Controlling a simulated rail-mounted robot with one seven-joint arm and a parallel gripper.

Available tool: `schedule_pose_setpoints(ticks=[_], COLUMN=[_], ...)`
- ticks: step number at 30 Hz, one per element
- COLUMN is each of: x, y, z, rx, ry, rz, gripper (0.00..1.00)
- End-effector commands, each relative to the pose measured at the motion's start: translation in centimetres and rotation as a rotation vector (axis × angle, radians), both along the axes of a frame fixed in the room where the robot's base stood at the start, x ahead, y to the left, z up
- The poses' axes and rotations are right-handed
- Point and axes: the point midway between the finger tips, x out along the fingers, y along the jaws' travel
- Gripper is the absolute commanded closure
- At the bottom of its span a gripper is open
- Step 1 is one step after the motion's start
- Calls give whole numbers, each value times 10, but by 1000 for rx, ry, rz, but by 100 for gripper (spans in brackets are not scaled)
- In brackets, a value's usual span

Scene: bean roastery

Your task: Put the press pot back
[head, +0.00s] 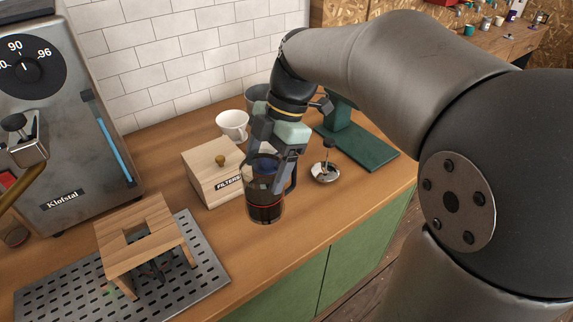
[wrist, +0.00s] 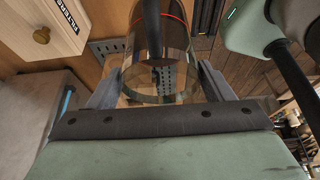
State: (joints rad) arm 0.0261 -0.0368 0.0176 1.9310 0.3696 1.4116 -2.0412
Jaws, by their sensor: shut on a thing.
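The press pot (head: 265,205) is a clear glass jug with dark contents low inside, a red line around it and a dark handle on its right. My gripper (head: 270,160) points down from above and is shut on the pot's upper part, one finger on each side. In the wrist view the glass wall (wrist: 160,45) shows between the fingers (wrist: 158,85). The pot looks upright; I cannot tell whether its base touches the counter. A metal lid with a plunger rod and dark knob (head: 327,171) stands apart on the counter to its right.
A wooden filters box (head: 210,178) stands close left of the pot, with a white cup (head: 232,125) behind. A green stand (head: 362,150) is at the back right. A wooden stand (head: 135,228) sits on a perforated tray (head: 210,270) before the steel machine (head: 60,120). The counter's front edge is close.

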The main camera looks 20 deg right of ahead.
Motion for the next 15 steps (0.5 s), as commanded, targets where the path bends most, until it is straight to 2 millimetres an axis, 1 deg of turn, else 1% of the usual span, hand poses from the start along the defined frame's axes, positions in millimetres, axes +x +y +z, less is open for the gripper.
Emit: schedule_pose_setpoints(ticks=[1, 10, 12, 15], x=[8, 62, 70, 81], y=[-7, -50, -56, -65], z=[-2, -32, -48, -65], rx=[0, 0, 0, 0], ry=[2, 4, 5, 4], rz=[-5, -3, -3, -2], gripper=[97, 97, 97, 97])
